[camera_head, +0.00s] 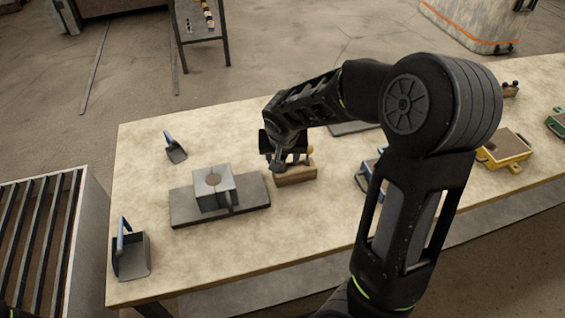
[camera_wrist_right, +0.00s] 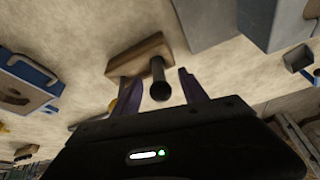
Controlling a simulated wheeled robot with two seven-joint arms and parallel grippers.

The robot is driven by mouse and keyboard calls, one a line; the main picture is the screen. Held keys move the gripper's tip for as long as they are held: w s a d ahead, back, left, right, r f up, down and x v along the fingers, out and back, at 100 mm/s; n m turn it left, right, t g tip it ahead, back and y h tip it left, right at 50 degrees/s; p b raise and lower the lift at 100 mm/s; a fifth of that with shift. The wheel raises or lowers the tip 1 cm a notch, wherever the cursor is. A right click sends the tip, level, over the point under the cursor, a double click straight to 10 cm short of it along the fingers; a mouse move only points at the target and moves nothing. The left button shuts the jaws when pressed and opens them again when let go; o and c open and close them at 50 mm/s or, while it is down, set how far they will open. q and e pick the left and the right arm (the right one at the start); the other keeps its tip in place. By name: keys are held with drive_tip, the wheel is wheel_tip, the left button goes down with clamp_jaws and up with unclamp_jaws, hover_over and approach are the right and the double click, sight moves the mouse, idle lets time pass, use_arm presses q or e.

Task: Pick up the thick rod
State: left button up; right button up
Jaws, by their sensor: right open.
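A wooden block (camera_head: 297,176) lies on the table right of the grey mold, and my right gripper (camera_head: 284,164) is over it. The block (camera_wrist_right: 138,56) also shows in the right wrist view. A thick dark rod (camera_wrist_right: 159,82) stands out from the block toward that camera. My right gripper is open, with one purple-grey finger on each side of the rod; I cannot tell whether either touches it. In the head view the gripper hides the rod. A yellow-handled thing (camera_head: 310,153) stands at the block. My left gripper is not in view.
The grey box mold (camera_head: 213,182) sits on a dark plate (camera_head: 182,210). Two blue-handled scoops (camera_head: 174,150) (camera_head: 131,258) lie at the left of the table. A blue-edged box (camera_head: 363,181) and a yellow box (camera_head: 510,146) are right. The table's front middle (camera_head: 300,230) is clear.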

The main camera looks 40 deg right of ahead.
drive_tip(key=shift+c, duration=0.2)
clamp_jaws()
drive_tip(key=shift+r, duration=0.1)
idle(0.5)
wheel_tip(320, 180, up, 10)
drive_tip(key=shift+f+b, duration=0.1)
drive_tip(key=shift+b, duration=0.2)
idle(0.5)
